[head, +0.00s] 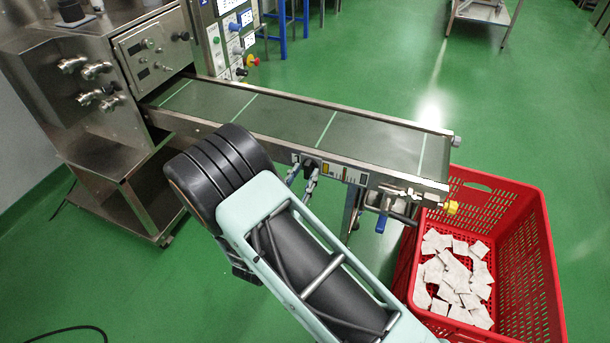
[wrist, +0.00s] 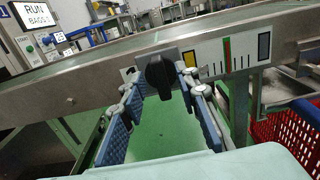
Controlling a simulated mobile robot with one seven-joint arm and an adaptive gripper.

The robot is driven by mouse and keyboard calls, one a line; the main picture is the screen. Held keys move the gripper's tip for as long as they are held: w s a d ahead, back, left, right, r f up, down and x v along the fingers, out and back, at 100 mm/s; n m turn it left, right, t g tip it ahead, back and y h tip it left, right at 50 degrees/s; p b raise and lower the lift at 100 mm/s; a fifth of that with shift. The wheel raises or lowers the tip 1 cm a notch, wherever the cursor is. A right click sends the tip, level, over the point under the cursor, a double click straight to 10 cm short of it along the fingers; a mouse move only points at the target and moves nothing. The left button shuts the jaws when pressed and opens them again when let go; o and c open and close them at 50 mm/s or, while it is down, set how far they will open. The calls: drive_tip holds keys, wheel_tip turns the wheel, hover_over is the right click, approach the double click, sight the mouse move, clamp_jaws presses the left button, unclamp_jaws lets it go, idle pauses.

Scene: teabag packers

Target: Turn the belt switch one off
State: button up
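The belt switch is a black knob (wrist: 159,76) on a grey plate on the side rail of the conveyor, seen in the wrist view. Its grip stands about upright. My gripper (wrist: 160,84) is open, with one blue-padded finger on each side of the knob. The right finger looks closer to the knob than the left; I cannot tell whether either touches it. In the head view my gripper (head: 303,181) is at the near side of the conveyor belt (head: 300,119), and the knob is small and partly hidden there.
A scale panel with coloured marks (wrist: 228,57) is right of the knob. A red crate (head: 526,238) with several white teabags stands under the belt's right end. A blue-handled part (head: 381,222) hangs below the rail. A screen (wrist: 33,14) reads RUN.

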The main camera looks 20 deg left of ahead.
drive_tip(key=shift+w, duration=0.55)
clamp_jaws()
